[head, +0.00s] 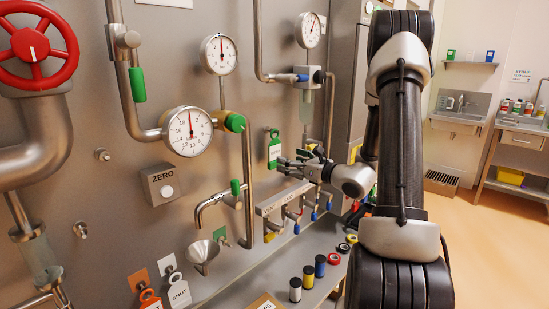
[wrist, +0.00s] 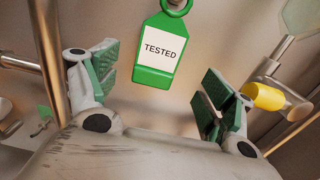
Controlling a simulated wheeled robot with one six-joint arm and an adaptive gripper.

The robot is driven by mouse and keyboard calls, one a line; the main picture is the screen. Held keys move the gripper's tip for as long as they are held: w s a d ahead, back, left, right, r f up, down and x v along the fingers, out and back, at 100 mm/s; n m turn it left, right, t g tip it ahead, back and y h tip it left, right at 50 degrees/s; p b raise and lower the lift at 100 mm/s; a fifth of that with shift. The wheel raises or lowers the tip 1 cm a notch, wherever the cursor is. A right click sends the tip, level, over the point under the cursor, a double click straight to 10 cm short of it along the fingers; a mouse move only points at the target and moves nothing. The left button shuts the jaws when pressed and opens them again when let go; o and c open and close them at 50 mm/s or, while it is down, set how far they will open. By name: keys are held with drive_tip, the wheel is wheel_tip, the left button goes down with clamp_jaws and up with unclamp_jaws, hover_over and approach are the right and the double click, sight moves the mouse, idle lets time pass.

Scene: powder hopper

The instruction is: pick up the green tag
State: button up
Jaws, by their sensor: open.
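In the wrist view the two green-padded fingers of my gripper (wrist: 160,85) are spread wide, one on each side and lower than the tag. Nothing is between them, and the tag looks untouched.
A vertical pipe (wrist: 50,60) runs close by the left finger in the wrist view. A yellow-ended fitting (wrist: 265,97) is near the right finger. Below my gripper are a manifold with small valves (head: 284,200) and a shelf holding bottles (head: 308,276) and tape rings (head: 334,259).

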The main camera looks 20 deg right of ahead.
sight(275, 155)
drive_tip(key=x, duration=0.7)
drive_tip(key=shift+w+a, duration=0.15)
drive_tip(key=c, duration=1.1)
